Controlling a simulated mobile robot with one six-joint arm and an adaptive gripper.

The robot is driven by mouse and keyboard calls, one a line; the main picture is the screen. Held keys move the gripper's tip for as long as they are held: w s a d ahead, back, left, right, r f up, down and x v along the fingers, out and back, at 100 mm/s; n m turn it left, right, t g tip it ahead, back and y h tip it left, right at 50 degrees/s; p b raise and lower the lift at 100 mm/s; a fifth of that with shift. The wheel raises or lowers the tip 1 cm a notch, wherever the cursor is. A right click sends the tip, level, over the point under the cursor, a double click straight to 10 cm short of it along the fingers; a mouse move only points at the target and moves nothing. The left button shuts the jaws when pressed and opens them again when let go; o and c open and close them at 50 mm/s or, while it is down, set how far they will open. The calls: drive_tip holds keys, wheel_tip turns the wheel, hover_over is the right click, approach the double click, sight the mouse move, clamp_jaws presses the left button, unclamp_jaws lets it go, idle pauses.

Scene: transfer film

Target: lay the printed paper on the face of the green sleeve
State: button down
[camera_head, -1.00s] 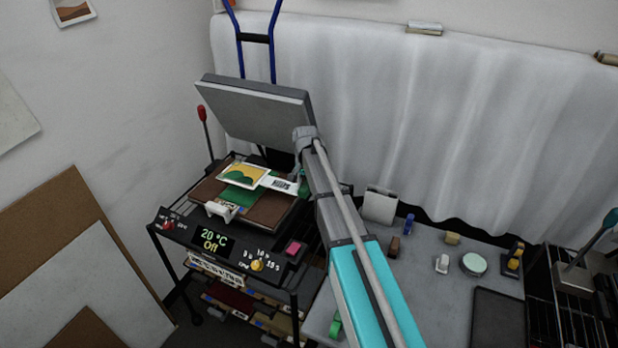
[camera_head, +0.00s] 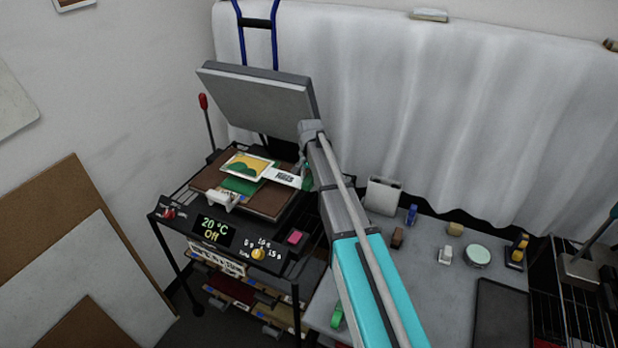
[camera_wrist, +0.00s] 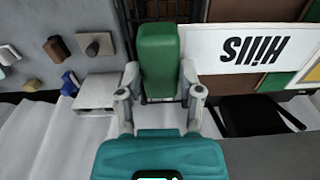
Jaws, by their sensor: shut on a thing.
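The printed paper (camera_head: 247,165), with a yellow and green picture and a white lettered strip (camera_head: 284,177), is over the brown bed of the press. The green sleeve (camera_head: 240,186) lies on that bed, partly hidden by the paper; I cannot tell whether they touch. My gripper (camera_head: 306,177) is at the strip's right end, shut on a green grip block. In the wrist view, the green block (camera_wrist: 160,62) sits between my gripper's fingers (camera_wrist: 160,85), beside the strip reading "Hills" (camera_wrist: 252,50).
The press's grey upper plate (camera_head: 260,98) is raised behind the bed. Its front panel (camera_head: 215,232) reads 20 °C and Off. A white clamp-like part (camera_head: 222,198) stands at the bed's front edge. A grey table (camera_head: 420,265) with small items is at right.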

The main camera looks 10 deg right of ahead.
drive_tip(key=shift+f+b, duration=1.5)
drive_tip(key=shift+f, duration=0.35)
drive_tip(key=shift+f+b, duration=0.55)
drive_tip(key=shift+b, duration=0.05)
drive_tip(key=shift+c, duration=0.8)
unclamp_jaws()
